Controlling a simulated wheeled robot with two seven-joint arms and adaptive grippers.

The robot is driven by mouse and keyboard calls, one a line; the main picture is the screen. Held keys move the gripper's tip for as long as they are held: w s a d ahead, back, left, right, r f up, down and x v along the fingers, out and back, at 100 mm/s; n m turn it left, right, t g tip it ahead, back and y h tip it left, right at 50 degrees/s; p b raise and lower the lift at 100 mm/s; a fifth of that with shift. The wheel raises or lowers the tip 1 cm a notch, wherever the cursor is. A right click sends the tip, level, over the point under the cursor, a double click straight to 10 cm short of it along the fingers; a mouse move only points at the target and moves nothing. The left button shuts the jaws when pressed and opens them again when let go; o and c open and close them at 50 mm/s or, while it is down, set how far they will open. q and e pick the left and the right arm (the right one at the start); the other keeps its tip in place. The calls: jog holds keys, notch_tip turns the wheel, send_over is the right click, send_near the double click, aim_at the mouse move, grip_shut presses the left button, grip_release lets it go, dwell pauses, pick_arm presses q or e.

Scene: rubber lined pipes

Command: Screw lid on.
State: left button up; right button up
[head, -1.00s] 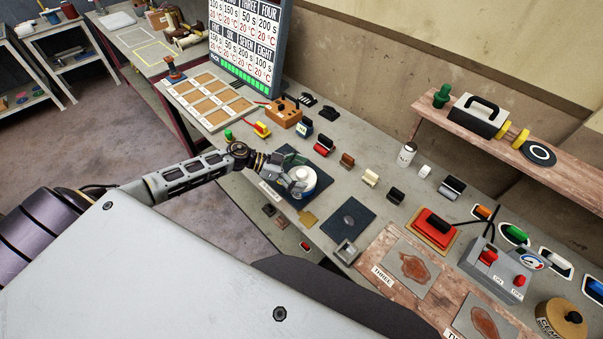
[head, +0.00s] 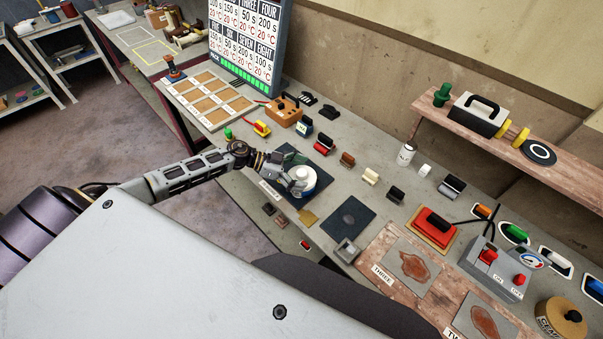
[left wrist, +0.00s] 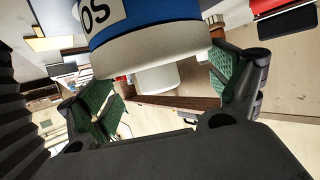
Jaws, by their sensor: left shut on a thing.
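A white and blue jar (head: 309,190) stands on a dark mat (head: 312,208) near the front edge of the bench. Its white lid (head: 300,176) is on top, partly hidden by my left gripper. How tightly the lid sits cannot be told. My right gripper is out of view.
Several small coloured blocks stand behind the jar. A sign board (head: 245,45) rises at the back left. A red-topped block (head: 433,225) stands farther right.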

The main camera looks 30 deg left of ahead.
pick_arm(q)
jog(key=shift+m+g+b, duration=0.6)
jog(key=shift+b, duration=0.2)
jog(key=shift+m+g+h+b, duration=0.5)
jog(key=shift+m+g+b, duration=0.25)
jog(key=shift+b, duration=0.25)
jog(key=shift+m+g+b, duration=0.95)
jog(key=shift+g+b, duration=0.3)
jog(key=shift+b, duration=0.35)
jog(key=shift+m+g+b, duration=0.5)
jog(key=shift+g+b, duration=0.1)
jog(key=shift+b, duration=0.25)
jog(key=shift+m+g+b, duration=0.5)
jog(key=shift+b, duration=0.15)
jog(key=shift+m+g+b, duration=0.5)
jog(key=shift+g+b, duration=0.1)
jog(key=shift+b, duration=0.15)
